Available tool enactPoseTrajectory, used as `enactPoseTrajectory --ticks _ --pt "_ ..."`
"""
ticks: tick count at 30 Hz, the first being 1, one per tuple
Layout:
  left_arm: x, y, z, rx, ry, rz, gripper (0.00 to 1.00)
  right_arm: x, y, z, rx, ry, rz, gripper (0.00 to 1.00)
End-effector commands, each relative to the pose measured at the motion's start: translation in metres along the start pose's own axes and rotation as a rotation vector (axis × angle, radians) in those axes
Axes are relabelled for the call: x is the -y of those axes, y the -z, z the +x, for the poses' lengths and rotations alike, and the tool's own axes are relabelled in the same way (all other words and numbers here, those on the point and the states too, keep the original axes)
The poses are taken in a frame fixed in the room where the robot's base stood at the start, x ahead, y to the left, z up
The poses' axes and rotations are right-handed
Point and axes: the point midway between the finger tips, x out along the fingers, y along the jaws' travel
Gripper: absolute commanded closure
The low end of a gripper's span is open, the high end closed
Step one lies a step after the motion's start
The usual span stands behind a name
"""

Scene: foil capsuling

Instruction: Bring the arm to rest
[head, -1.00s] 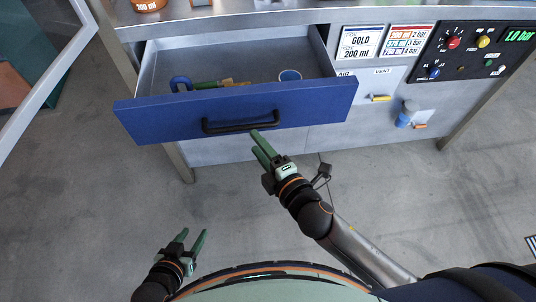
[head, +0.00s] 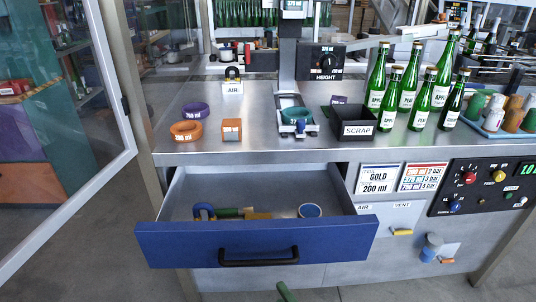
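The blue-fronted drawer (head: 180,246) under the steel bench stands open. Its black handle (head: 258,262) is at the middle of the front. A green fingertip of my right gripper (head: 286,291) shows at the bottom edge of the head view, just below the drawer front and apart from the handle. The rest of that gripper and its arm are out of the frame, so I cannot see whether its fingers are open. My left gripper is out of view.
The drawer holds a blue hooked tool (head: 205,211) and a blue-rimmed round piece (head: 309,210). Green bottles (head: 408,88) stand on the bench (head: 250,150) beside a black scrap bin (head: 357,131). Orange (head: 186,131) and purple rings lie at left. A glass door (head: 75,100) stands far left.

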Motion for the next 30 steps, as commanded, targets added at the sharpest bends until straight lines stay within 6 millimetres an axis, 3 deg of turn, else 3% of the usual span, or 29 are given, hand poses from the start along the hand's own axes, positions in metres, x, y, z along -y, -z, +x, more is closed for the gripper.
enactPoseTrajectory --ticks 4,7,12,16,21,30 --pt "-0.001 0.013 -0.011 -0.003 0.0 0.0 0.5 0.013 -0.013 -0.008 0.047 0.076 0.206 0.5" --pt "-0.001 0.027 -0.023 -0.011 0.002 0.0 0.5 0.038 -0.032 -0.024 0.134 0.171 0.526 0.5" --pt "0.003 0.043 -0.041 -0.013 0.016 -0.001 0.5 0.088 -0.061 -0.07 0.349 0.277 1.111 0.5" --pt "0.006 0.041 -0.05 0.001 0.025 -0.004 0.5 0.115 -0.073 -0.101 0.49 0.292 1.424 0.5" --pt "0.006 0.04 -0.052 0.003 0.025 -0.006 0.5 0.129 -0.078 -0.117 0.564 0.285 1.582 0.5" --pt "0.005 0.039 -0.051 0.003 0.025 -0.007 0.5 0.13 -0.078 -0.117 0.563 0.285 1.583 0.5"
